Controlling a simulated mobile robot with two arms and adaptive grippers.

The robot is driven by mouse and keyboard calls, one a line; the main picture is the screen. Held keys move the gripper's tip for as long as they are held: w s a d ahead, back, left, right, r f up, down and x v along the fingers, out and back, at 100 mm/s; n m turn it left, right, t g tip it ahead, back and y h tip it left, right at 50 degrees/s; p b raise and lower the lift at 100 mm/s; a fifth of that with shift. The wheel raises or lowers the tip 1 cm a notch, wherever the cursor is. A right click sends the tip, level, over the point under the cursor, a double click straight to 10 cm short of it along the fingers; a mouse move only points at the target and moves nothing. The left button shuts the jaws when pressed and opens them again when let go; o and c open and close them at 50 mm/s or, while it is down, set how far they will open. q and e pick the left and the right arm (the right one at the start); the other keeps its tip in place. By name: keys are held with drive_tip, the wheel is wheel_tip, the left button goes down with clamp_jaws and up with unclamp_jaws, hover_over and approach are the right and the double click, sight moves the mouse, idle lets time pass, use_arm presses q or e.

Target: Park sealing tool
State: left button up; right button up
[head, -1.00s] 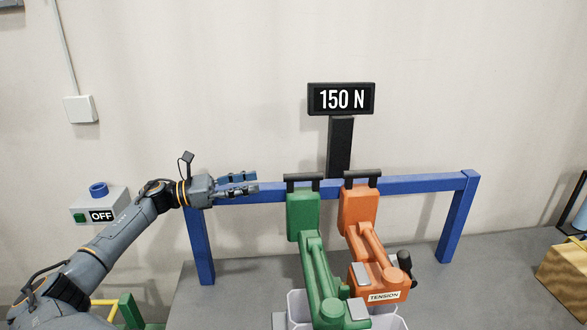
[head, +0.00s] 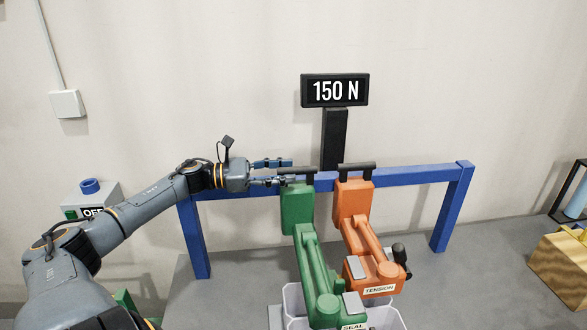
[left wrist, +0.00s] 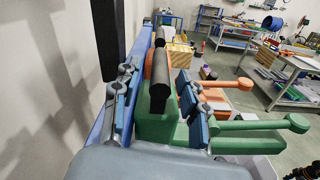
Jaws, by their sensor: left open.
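The green sealing tool (head: 305,243), labelled SEAL, hangs at the blue rail (head: 408,177). Its lower end is over a pale bin (head: 292,303). The orange tool (head: 355,205), labelled TENSION, hangs just right of it. My left gripper (head: 286,171) is open at the green tool's black top handle (head: 302,171). In the left wrist view, the black handle (left wrist: 160,82) and green body lie between the two spread blue fingers. Whether a finger touches the tool cannot be told. My right gripper is not in view.
A display (head: 335,90) reading 150 N stands behind the rail. A grey switch box (head: 103,197) is at left, partly hidden by my arm. A wooden block (head: 563,263) is at the right edge.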

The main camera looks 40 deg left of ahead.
use_arm(q)
drive_tip(key=shift+p+x, duration=0.3)
drive_tip(key=shift+x, duration=1.15)
clamp_jaws()
